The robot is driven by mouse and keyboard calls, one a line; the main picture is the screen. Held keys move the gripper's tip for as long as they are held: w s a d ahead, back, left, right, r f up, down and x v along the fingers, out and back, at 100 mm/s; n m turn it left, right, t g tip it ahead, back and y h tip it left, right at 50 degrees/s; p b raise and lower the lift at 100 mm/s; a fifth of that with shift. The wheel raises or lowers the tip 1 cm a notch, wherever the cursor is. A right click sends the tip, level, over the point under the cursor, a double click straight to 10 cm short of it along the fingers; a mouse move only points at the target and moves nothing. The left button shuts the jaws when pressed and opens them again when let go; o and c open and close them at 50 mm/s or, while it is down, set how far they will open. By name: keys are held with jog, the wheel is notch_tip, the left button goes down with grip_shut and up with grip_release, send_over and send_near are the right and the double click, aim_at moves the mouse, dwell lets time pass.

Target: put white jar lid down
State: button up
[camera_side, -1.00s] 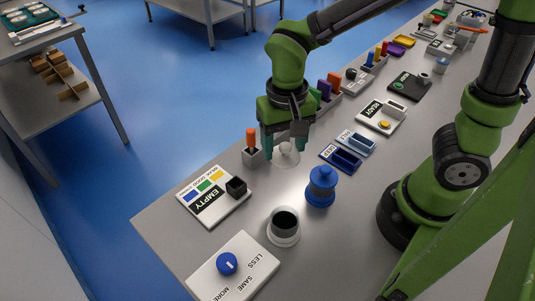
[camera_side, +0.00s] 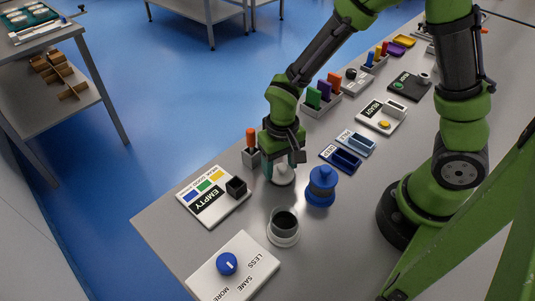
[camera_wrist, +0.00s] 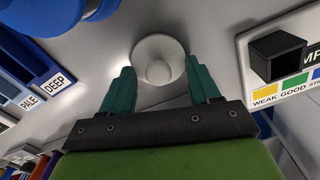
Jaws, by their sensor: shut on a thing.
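The white jar lid (camera_side: 281,178) is a pale disc with a round knob. In the wrist view the lid (camera_wrist: 158,50) sits between the fingertips, knob toward the camera. My gripper (camera_side: 284,168) points down and is shut on the lid; its teal fingers show on either side of it in the wrist view (camera_wrist: 160,72). The lid is at or just above the grey table; I cannot tell whether it touches. The white jar (camera_side: 283,238) stands open in front of the lid, apart from it, with dark contents.
A blue lidded jar (camera_side: 320,187) stands close right of the lid. A holder with an orange-handled tool (camera_side: 251,147) is close left. The EMPTY board (camera_side: 212,198) and the dial board (camera_side: 235,266) lie nearer. DEEP and PALE trays (camera_side: 341,158) lie to the right.

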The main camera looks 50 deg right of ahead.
jog(key=shift+f, duration=0.25)
jog(key=shift+f, duration=0.15)
jog(key=o, duration=1)
notch_tip(320, 180, up, 12)
notch_tip(320, 180, up, 12)
jog(key=f+t+y, duration=0.1)
jog(key=t+y, duration=0.1)
jog(key=t, duration=0.4)
send_over(280, 164)
jog(key=s+d, duration=0.6)
jog(key=shift+s+d+r+t, duration=0.3)
jog(key=shift+s+r+t, duration=0.3)
jog(key=shift+s+r, duration=0.05)
